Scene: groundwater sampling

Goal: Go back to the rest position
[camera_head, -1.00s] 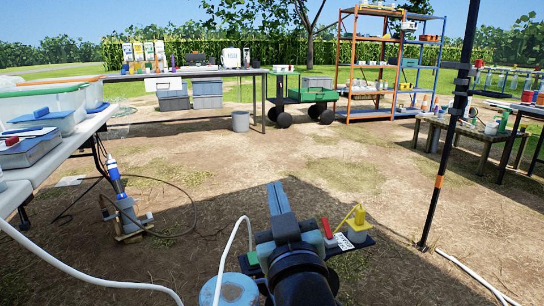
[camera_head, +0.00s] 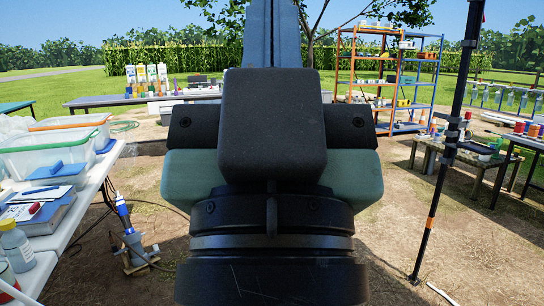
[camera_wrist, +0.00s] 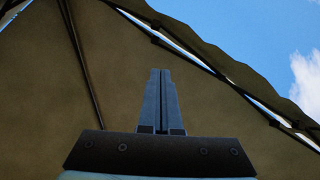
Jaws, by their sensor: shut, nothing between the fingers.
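My gripper (camera_wrist: 160,75) points up in the wrist view. Its two grey-blue fingers lie side by side with only a thin dark line between them, and nothing is held. In the head view my gripper (camera_head: 272,15) rises through the middle of the picture, with its fingers running up past the top edge. My wrist and hand hide much of the scene's centre.
A white table (camera_head: 60,240) with bins and bottles stands close on the left. A dark pole (camera_head: 440,170) stands on the right. Orange and blue shelves (camera_head: 395,85) and a wooden bench (camera_head: 440,155) are behind. A canopy (camera_wrist: 50,80) is overhead.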

